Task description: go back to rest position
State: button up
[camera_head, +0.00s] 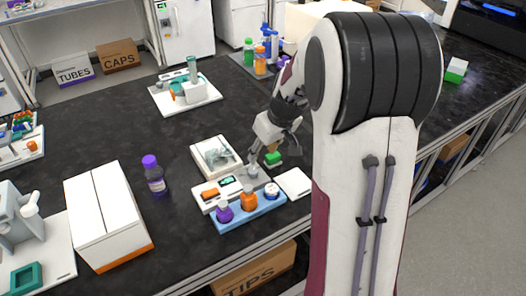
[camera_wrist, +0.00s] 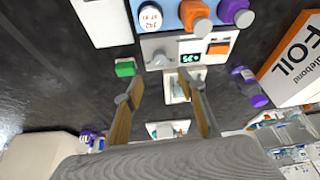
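My gripper (camera_head: 261,157) hangs over the bench in the head view, above the area of a small white device and a green block. In the wrist view my gripper (camera_wrist: 164,84) has its two fingers well apart with nothing held between them. The white device (camera_head: 229,189) with an orange switch and a lit display lies below; it also shows in the wrist view (camera_wrist: 212,55). The green block (camera_head: 273,158) sits beside the fingers in the head view; in the wrist view the green block (camera_wrist: 126,68) lies left of them.
A blue rack (camera_head: 247,216) holding purple, orange and white-capped bottles stands in front of the device. A purple-capped bottle (camera_head: 154,176) and a large white box (camera_head: 109,214) stand to the left. Behind are a white instrument (camera_head: 185,94) and several bottles. Dark bench between is clear.

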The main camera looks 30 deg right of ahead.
jog(key=shift+m, duration=0.3)
jog(key=s+a+r, duration=0.4)
jog(key=s+a, duration=0.2)
jog(key=s, duration=0.3)
jog(key=s+a+r, duration=0.4)
jog(key=s+a, duration=0.2)
jog(key=s, duration=0.3)
jog(key=s+a+r+t, duration=0.1)
jog(key=s+a+r, duration=0.3)
jog(key=s, duration=0.5)
jog(key=shift+a+m, duration=0.4)
jog(key=shift+a, duration=0.55)
